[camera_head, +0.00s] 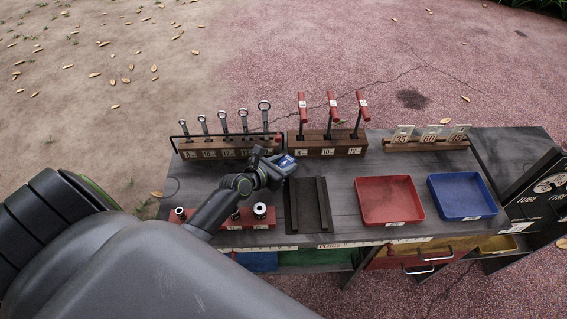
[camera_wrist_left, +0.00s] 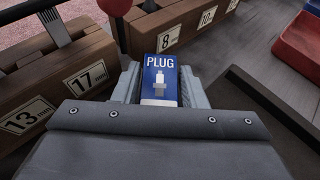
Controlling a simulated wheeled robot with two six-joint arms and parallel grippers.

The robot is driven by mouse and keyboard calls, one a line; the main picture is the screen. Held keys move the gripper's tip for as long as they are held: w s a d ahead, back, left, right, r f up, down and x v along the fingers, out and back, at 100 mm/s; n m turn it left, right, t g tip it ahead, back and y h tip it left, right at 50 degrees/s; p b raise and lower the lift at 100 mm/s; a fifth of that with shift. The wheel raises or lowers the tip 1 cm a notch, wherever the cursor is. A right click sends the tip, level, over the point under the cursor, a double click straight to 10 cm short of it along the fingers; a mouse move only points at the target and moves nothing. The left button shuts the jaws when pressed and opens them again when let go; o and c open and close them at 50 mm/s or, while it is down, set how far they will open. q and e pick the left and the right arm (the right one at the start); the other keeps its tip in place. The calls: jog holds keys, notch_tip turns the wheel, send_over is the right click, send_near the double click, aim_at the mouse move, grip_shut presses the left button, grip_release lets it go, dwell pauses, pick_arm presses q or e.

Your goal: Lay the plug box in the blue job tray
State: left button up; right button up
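The plug box (camera_wrist_left: 160,72) is a small blue and white carton marked PLUG. In the left wrist view it sits between the two fingers of my left gripper (camera_wrist_left: 158,88), which press on its sides. In the head view the plug box (camera_head: 287,161) shows at the tip of my left gripper (camera_head: 278,165), just in front of the wooden racks; I cannot tell whether it touches the bench. The blue job tray (camera_head: 462,196) lies at the right of the bench top, apart from the gripper, and looks empty. My right gripper is not in view.
A red tray (camera_head: 390,201) and a dark channelled holder (camera_head: 309,206) lie between the gripper and the blue tray. A wrench rack (camera_head: 225,148), a red-handled tool rack (camera_head: 327,145) and a tag rack (camera_head: 426,141) line the back edge. A red socket rail (camera_head: 247,218) is in front.

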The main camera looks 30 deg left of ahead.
pick_arm(q)
jog(key=shift+o, duration=1.3)
